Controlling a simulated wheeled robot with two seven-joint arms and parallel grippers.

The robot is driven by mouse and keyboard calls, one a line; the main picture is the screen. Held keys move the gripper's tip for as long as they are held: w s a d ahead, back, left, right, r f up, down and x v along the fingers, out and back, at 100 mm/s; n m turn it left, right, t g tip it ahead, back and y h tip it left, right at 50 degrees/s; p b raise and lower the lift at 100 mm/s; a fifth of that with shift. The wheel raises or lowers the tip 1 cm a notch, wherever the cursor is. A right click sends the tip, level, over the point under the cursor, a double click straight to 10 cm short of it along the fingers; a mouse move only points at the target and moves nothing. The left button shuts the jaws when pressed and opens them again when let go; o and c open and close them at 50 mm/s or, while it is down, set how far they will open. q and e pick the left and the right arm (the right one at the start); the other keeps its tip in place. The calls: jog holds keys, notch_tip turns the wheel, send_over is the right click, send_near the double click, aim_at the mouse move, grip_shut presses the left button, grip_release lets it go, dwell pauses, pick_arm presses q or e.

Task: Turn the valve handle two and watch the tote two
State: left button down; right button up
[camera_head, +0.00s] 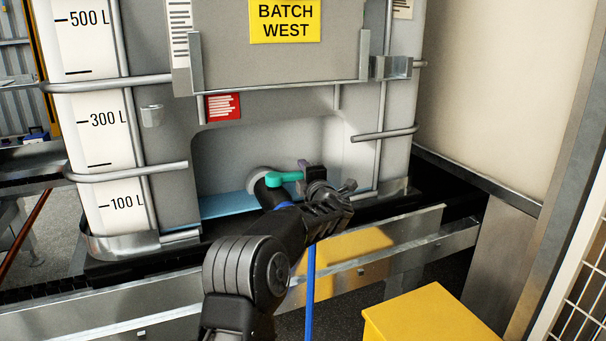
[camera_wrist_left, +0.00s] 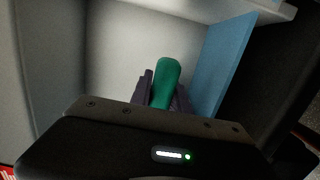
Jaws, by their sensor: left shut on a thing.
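A large pale grey tote (camera_head: 165,130) with 100 L, 300 L and 500 L marks and a yellow BATCH WEST label (camera_head: 286,20) stands ahead. In a recess low on its front is a teal valve handle (camera_head: 283,178), pointing right from a dark round valve (camera_head: 267,187). My left gripper (camera_head: 306,172) is at the handle's right end. In the left wrist view the green handle (camera_wrist_left: 167,82) lies between the dark fingers, and the gripper is shut on it. My wrist hides part of the recess. My right gripper is not in view.
The tote rests on a dark conveyor with a metal side rail (camera_head: 400,228). A yellow box (camera_head: 425,315) stands at the lower right, near a white mesh fence (camera_head: 590,290). A blue upright strip (camera_head: 310,280) shows beside my arm. A pale wall (camera_head: 500,90) rises at the right.

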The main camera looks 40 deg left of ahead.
pick_arm(q)
jog(key=c, duration=1.2)
grip_release()
jog(key=shift+c, duration=0.2)
